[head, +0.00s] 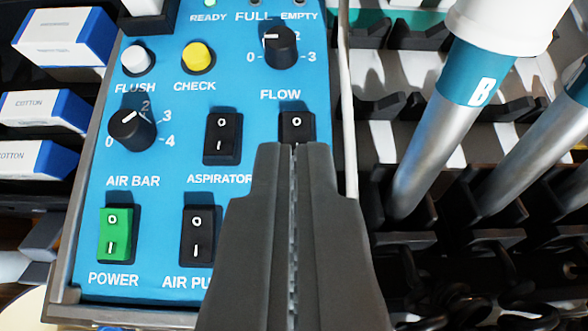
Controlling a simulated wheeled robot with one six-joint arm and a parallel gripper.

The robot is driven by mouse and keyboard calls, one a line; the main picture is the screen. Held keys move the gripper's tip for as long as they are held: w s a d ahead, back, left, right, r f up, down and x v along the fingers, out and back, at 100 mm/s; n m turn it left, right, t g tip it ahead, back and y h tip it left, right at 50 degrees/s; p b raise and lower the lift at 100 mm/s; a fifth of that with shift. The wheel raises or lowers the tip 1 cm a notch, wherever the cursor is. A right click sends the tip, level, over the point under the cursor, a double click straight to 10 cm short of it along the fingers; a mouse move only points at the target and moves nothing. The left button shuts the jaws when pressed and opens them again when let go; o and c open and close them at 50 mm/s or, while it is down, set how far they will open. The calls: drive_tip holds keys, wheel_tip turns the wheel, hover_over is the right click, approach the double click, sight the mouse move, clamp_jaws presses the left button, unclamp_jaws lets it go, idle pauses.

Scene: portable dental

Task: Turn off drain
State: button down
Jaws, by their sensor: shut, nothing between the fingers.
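My gripper (293,148) is shut and empty, pointing up the picture over the right part of the blue control panel (170,75). Its tips overlap the lower part of a black rocker switch (297,123) to the right of the aspirator switch (222,137). The top of that switch shows an "O" mark; its lower half and any label under it are hidden by my fingers. I cannot tell whether the tips touch it. No "drain" label is visible. The panel's lower right is hidden behind my gripper.
Other controls are the green power switch (116,233), the air switch (197,235), the air bar knob (132,130), the flow knob (281,47), and white (138,59) and yellow (198,57) buttons. A cylinder marked B (440,120) stands in a black rack at right. Boxes (66,38) lie at left.

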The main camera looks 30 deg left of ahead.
hover_over(293, 128)
drive_tip(key=s+d, duration=0.2)
drive_tip(key=f, duration=0.3)
drive_tip(key=shift+s+a+f, duration=0.2)
drive_tip(key=shift+f, duration=0.1)
drive_tip(key=f, duration=0.3)
drive_tip(key=shift+w+a, duration=0.2)
drive_tip(key=shift+w, duration=0.2)
drive_tip(key=shift+w+a+f, duration=0.1)
drive_tip(key=shift+f, duration=0.55)
drive_tip(key=shift+w+f, duration=0.1)
drive_tip(key=shift+f, duration=0.1)
drive_tip(key=shift+a, duration=0.1)
drive_tip(key=shift+w+a+r, duration=0.3)
drive_tip(key=shift+w+a, duration=0.05)
drive_tip(key=shift+w, duration=0.25)
drive_tip(key=shift+r, duration=0.1)
